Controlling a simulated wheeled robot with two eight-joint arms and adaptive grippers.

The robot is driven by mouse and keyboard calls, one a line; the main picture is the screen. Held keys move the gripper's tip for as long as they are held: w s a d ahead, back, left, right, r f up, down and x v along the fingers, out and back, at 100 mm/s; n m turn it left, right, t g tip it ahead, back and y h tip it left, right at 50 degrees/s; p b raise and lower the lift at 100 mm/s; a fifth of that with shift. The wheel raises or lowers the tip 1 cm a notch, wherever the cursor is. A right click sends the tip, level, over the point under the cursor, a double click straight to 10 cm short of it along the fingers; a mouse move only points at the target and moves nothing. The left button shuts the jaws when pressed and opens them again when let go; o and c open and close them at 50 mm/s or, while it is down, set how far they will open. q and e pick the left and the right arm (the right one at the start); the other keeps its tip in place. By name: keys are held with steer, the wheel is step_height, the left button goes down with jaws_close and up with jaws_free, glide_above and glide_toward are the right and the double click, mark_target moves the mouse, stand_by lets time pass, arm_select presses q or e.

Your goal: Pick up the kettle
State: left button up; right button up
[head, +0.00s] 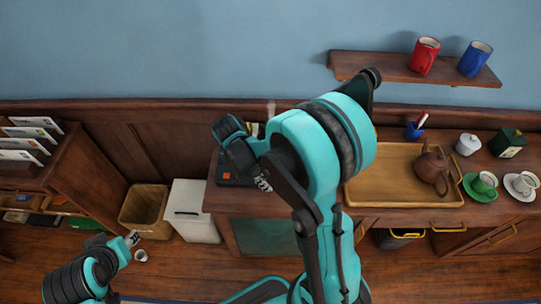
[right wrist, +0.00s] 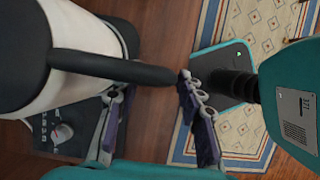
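The kettle (right wrist: 40,55) has a white body with black parts and fills the upper left of the right wrist view. Its black handle (right wrist: 115,68) reaches right across the picture. My right gripper (right wrist: 151,100) has its two purple-padded fingers apart, one near the kettle body and one by the handle's outer end. The handle lies across the gap, and I cannot tell whether the fingers touch it. In the head view my right arm hides the kettle. My left gripper (head: 131,240) is low at the left, far from the kettle, its fingers too small to judge.
A dark appliance (head: 232,181) with an orange spot sits on the sideboard left of my right arm. Right of it are a wooden tray (head: 375,195) with a brown teapot (head: 432,167), and cups on saucers. A shelf (head: 400,72) with two mugs hangs above. Bins stand at lower left.

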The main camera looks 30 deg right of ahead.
steer(key=shift+x, duration=0.75)
jaws_close()
steer(key=shift+w+r, duration=0.1)
steer(key=shift+r, duration=0.05)
